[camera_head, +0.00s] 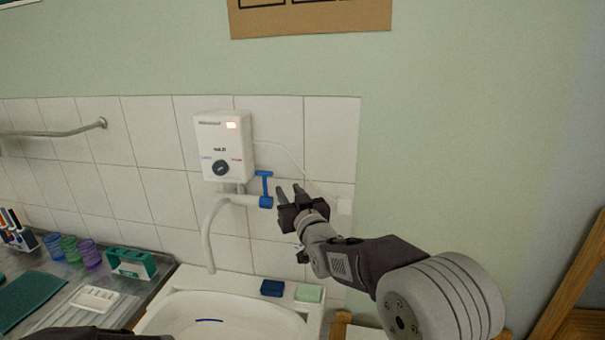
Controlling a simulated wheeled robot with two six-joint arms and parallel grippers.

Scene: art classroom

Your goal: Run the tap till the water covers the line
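A white basin (170,318) is at the bottom, with a short dark-blue line (209,320) on its inside. A white tap spout (210,232) curves down over the basin; I see no stream at its mouth. The tap's blue T-shaped handle (266,187) is on the right end of the pipe, under the white water heater (223,165). My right gripper (288,189) is open and empty, its two fingers just right of the handle, with a small gap in the picture. A dark part of my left arm shows at the bottom left; its gripper is not visible.
A dark-blue block (272,288) and a pale-green block (309,293) lie on the basin's back rim. Coloured cups (70,248), a green box (131,263) and a white dish (95,299) stand on the counter at left. A wooden frame (575,280) is at far right.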

